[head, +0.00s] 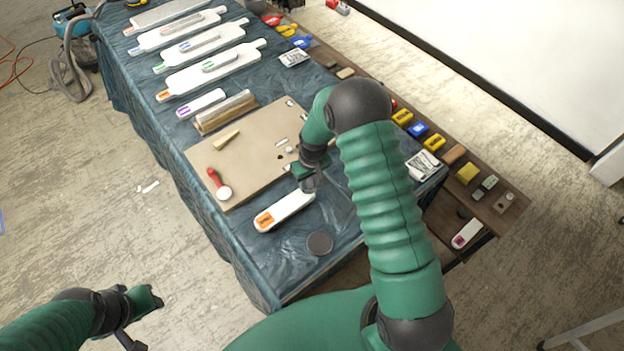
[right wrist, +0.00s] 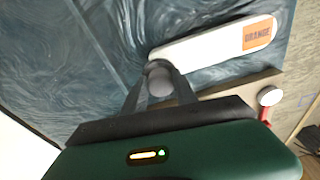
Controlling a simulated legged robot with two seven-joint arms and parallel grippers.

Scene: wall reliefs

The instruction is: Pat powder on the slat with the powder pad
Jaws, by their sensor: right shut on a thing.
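The white slat (head: 290,208) with an orange label lies on the blue cloth beside the board; in the right wrist view the slat (right wrist: 205,45) reads "ORANGE". My right gripper (head: 311,184) is over the slat's far, unlabelled end. In the right wrist view its fingers (right wrist: 158,88) are shut on a small rounded grey thing, likely the powder pad (right wrist: 159,80). The pad overlaps the slat's end in that view; I cannot tell whether they touch. My left gripper (head: 140,318) hangs empty over the floor at lower left; its jaw opening is unclear.
A tan board (head: 228,169) holds a red-handled tool (head: 217,182) and small pieces. A dark round disc (head: 320,243) lies near the slat. Several long white slats (head: 200,45) lie at the far end. A wooden shelf (head: 510,220) with blocks runs along the right.

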